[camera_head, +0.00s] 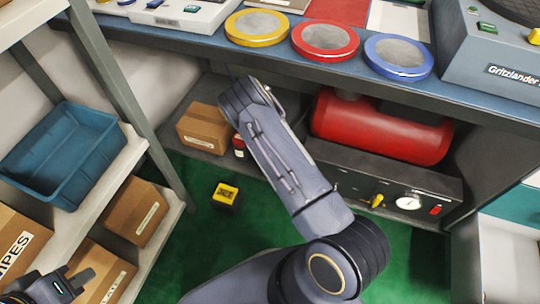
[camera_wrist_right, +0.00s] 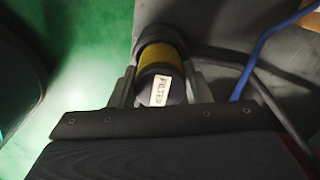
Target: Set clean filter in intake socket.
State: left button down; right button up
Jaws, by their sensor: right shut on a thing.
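In the right wrist view, my right gripper (camera_wrist_right: 157,80) is shut on the filter (camera_wrist_right: 156,56), with one finger on each side. The filter has a yellow band and a dark end with a white label reading FILTER. Its far end faces a dark grey surface; I cannot tell whether it touches or sits in a socket.
A red tank (camera_head: 380,128) with a gauge panel (camera_head: 385,187) stands under the bench. Cardboard boxes and a blue bin (camera_head: 62,150) fill the left shelf. A yellow-black block (camera_head: 225,196) lies on the green floor. A blue cable (camera_wrist_right: 262,48) runs right of the filter.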

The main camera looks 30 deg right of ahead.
jog(key=shift+f+b, duration=0.55)
dwell(0.4)
jog(key=o, duration=0.7)
